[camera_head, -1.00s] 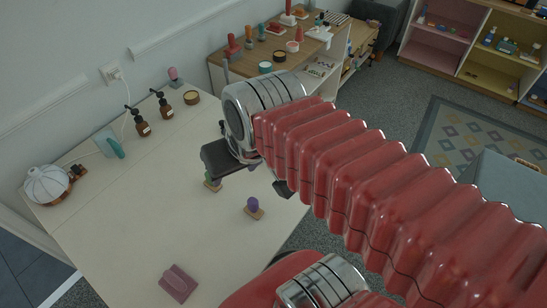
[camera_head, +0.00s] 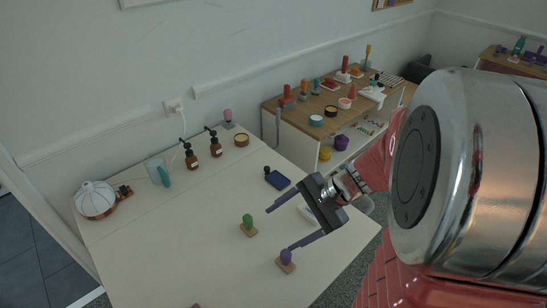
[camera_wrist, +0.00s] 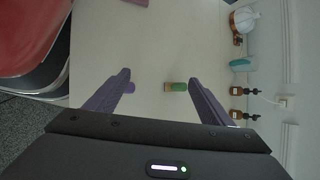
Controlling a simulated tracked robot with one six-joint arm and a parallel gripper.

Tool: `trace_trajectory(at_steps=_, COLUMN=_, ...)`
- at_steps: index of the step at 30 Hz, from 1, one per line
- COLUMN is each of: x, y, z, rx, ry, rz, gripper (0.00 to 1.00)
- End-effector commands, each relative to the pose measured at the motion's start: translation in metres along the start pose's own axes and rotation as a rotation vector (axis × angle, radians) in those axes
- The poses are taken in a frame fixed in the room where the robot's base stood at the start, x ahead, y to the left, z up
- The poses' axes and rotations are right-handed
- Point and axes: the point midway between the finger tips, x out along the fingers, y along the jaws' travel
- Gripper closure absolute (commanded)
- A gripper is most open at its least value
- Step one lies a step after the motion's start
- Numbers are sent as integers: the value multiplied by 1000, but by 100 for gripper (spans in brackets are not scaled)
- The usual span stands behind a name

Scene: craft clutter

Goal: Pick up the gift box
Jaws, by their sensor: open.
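I cannot pick out a gift box for certain in either view. My gripper (camera_head: 279,229) is open and empty over the pale table (camera_head: 190,245), its two purple fingers spread. A green-handled stamp (camera_head: 248,222) stands near the fingertips, and a purple-handled stamp (camera_head: 286,260) shows just by the nearer finger. In the wrist view, the gripper (camera_wrist: 159,77) has the green stamp (camera_wrist: 176,87) and purple stamp (camera_wrist: 130,88) between its fingers in the picture. A mauve object (camera_wrist: 138,2) is cut off at the top there. A white object (camera_head: 306,214) is partly hidden behind my gripper.
A wooden-topped shelf (camera_head: 290,118) stands behind. The table's middle is clear.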

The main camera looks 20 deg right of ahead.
Motion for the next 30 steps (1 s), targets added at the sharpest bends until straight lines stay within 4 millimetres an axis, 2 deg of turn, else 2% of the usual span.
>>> trace_trajectory(at_steps=8, x=3, y=6, z=-60, rx=371, ry=-83, rz=-202, gripper=25)
trace_trajectory(at_steps=14, x=-1, y=18, z=-109, rx=629, ry=-130, rz=-367, gripper=25)
trace_trajectory(at_steps=20, x=-7, y=41, z=-163, rx=880, ry=-167, rz=-546, gripper=25)
trace_trajectory(at_steps=24, x=-12, y=64, z=-198, rx=1046, ry=-185, rz=-671, gripper=25)
trace_trajectory(at_steps=30, x=-16, y=88, z=-229, rx=1186, ry=-198, rz=-787, gripper=25)
